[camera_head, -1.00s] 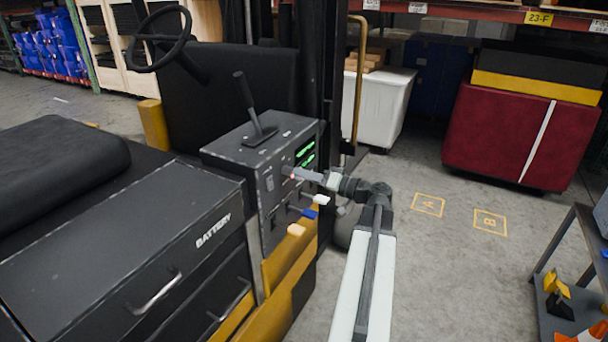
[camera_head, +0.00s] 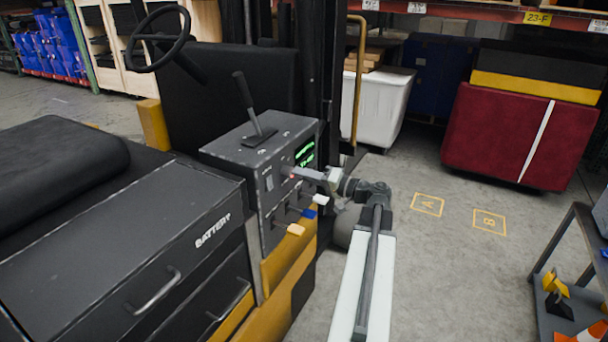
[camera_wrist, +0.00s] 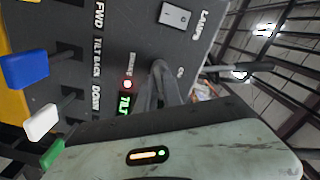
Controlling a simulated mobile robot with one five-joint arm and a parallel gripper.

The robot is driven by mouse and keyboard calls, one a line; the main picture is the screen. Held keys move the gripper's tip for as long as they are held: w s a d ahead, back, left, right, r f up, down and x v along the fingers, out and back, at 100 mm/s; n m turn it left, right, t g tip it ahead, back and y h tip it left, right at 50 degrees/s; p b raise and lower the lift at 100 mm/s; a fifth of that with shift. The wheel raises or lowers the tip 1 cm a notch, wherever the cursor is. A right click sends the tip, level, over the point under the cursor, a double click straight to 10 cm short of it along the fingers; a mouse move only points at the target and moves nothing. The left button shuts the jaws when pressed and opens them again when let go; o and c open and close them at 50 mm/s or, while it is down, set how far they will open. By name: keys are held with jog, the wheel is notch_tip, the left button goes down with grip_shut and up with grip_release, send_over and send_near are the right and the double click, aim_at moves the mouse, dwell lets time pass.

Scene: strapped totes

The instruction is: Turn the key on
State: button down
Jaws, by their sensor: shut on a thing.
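The dark control box (camera_head: 245,155) of the forklift stands left of my arm in the head view. My gripper (camera_head: 292,173) reaches its front panel from the right. In the wrist view my gripper (camera_wrist: 163,75) has its fingers closed against the panel (camera_wrist: 140,40). The key is hidden by the fingers, so its turn angle cannot be read. A green-lit display (camera_head: 305,153) shows text in the head view; part of it (camera_wrist: 125,103) shows in the wrist view. A small red light (camera_wrist: 127,85) glows beside the fingers.
Blue (camera_wrist: 25,70), white (camera_wrist: 41,122) and green (camera_wrist: 52,153) lever knobs stick out near my gripper. A switch marked LAMPS (camera_wrist: 175,16) sits above. A black lever (camera_head: 246,95) stands on the box. Open floor (camera_head: 450,260) lies to the right.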

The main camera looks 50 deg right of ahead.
jog(key=c, duration=1.6)
grip_release()
jog(key=shift+o, duration=0.2)
jog(key=shift+s, duration=0.15)
jog(key=v, duration=0.7)
jog(key=shift+s, duration=0.3)
jog(key=shift+d+f, duration=0.1)
